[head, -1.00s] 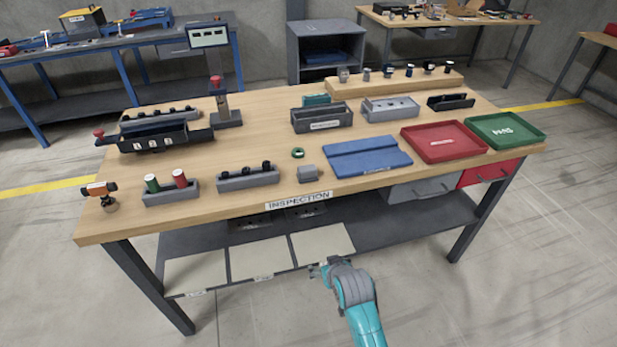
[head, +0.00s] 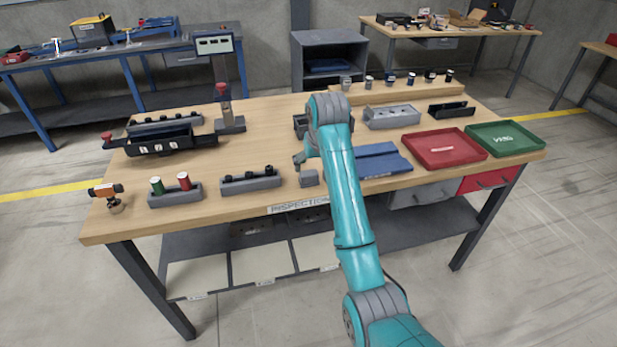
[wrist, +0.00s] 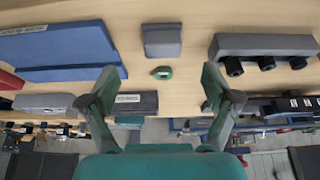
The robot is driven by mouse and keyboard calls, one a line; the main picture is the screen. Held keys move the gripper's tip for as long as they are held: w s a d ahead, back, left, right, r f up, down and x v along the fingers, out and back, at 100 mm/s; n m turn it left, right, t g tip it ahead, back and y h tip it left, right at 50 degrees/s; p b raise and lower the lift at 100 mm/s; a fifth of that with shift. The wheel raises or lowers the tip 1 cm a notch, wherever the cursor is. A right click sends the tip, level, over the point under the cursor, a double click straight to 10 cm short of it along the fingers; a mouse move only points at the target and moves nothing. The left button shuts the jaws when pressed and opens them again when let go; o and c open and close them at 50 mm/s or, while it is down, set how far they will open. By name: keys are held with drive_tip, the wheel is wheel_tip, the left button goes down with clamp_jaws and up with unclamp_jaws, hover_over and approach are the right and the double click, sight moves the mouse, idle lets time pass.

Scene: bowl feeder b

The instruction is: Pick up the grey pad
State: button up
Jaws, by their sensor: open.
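The grey pad (head: 308,179) is a small grey block near the front edge of the table. In the wrist view, the grey pad (wrist: 162,40) lies ahead of the fingertips, centred between them. My gripper (head: 300,161) is above the table, just behind the pad in the head picture. In the wrist view, my gripper (wrist: 159,76) has its two fingers wide apart with nothing held. A green ring (wrist: 162,73) lies on the wood between the fingers and the pad. My arm hides the ring in the head view.
A grey holder with black knobs (head: 250,180) stands left of the pad. A blue mat (head: 381,160) lies to its right, partly behind my arm. A red tray (head: 445,149) and a green tray (head: 505,138) are further right. Bare wood surrounds the pad.

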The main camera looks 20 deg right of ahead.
sight(309, 172)
drive_tip(key=x, duration=0.5)
drive_tip(key=w+x, duration=0.1)
drive_tip(key=x, duration=0.2)
drive_tip(key=shift+w+a, duration=0.2)
drive_tip(key=shift+w, duration=0.05)
idle(0.4)
drive_tip(key=c, duration=1.2)
drive_tip(key=shift+c, duration=0.2)
wheel_tip(309, 172, up, 10)
